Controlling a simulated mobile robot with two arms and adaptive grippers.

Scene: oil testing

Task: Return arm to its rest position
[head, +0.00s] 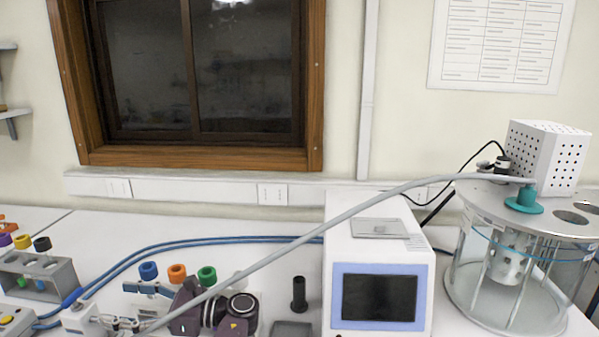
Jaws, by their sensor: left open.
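My left gripper (106,322) is low at the left of the head view, in front of a rack of capped tubes. It is open and I see nothing held in it. Its lower part is cut off by the frame's bottom edge. The dark wrist joint of my left arm (238,308) shows to its right. My right gripper is not in view.
Blue (149,271), orange (177,273) and green (207,275) caps stand close behind my left arm. A grey hose (330,220) crosses to a teal stopper (526,199) on the glass bath (505,290). A white instrument (378,255) stands centre-right; another tube rack (40,275) is far left.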

